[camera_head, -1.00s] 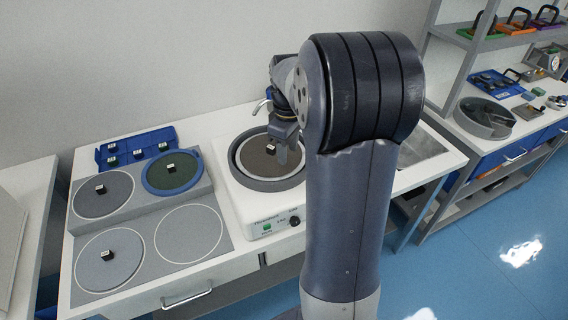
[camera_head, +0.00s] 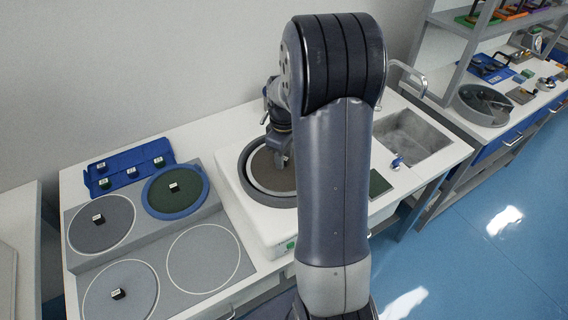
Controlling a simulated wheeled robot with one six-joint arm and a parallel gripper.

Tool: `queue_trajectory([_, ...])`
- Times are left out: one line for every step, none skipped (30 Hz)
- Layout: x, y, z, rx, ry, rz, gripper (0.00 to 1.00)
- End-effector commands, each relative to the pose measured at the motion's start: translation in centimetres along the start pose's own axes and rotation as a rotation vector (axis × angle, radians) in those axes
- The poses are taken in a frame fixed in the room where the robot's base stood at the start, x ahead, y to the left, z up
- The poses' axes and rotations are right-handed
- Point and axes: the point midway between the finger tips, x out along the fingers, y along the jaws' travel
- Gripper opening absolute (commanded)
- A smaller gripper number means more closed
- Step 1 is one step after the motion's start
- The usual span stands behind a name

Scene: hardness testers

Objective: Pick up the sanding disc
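A brown round sanding disc (camera_head: 267,172) lies in the grey bowl of the white grinding machine (camera_head: 232,205). My gripper (camera_head: 283,160) points down over the right part of this disc, at or just above its surface. The fingers are small and partly hidden by my arm, so I cannot tell whether they are open or touch anything. No handle block shows on the brown disc now. Other discs lie on the grey stepped rack: a grey one (camera_head: 84,232), a dark green one (camera_head: 181,199) in a blue ring, and a lower grey one (camera_head: 105,306). Each bears a small black labelled block.
The rack's lower right circle (camera_head: 203,258) is empty. A blue tray (camera_head: 126,156) with several small black blocks stands behind the rack. A sink (camera_head: 412,142) with a tap is right of the machine. Further right are shelves and a grey round basin (camera_head: 470,106).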

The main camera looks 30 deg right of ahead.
Motion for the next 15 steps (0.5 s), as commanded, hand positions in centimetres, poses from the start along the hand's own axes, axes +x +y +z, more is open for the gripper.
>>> queue_trajectory([-0.02, 0.00, -0.01, 0.000, 0.000, 0.000, 0.31])
queue_trajectory([-0.02, 0.01, -0.01, 0.000, 0.000, 0.000, 0.29])
queue_trajectory([-0.03, 0.01, -0.01, 0.000, 0.000, 0.000, 0.25])
queue_trajectory([-0.03, 0.01, -0.01, 0.000, 0.000, 0.000, 0.23])
queue_trajectory([-0.03, 0.01, -0.01, 0.000, 0.000, 0.000, 0.21])
queue_trajectory([-0.03, 0.01, -0.01, 0.000, 0.000, 0.000, 0.17])
queue_trajectory([-0.04, 0.01, -0.01, 0.000, 0.000, 0.000, 0.15])
queue_trajectory([-0.04, 0.01, -0.01, 0.000, 0.000, 0.000, 0.12])
queue_trajectory([-0.04, 0.01, -0.01, 0.000, 0.000, 0.000, 0.09])
queue_trajectory([-0.04, 0.01, -0.01, 0.000, 0.000, 0.000, 0.07])
queue_trajectory([-0.04, 0.01, -0.01, 0.000, 0.000, 0.000, 0.04])
queue_trajectory([-0.04, 0.01, -0.01, 0.000, 0.000, 0.000, 0.01])
queue_trajectory([-0.05, 0.01, -0.01, 0.000, 0.000, 0.000, 0.00])
queue_trajectory([-0.05, 0.01, -0.01, 0.000, 0.000, 0.000, 0.00])
queue_trajectory([-0.05, 0.01, -0.01, 0.000, 0.000, 0.000, 0.00])
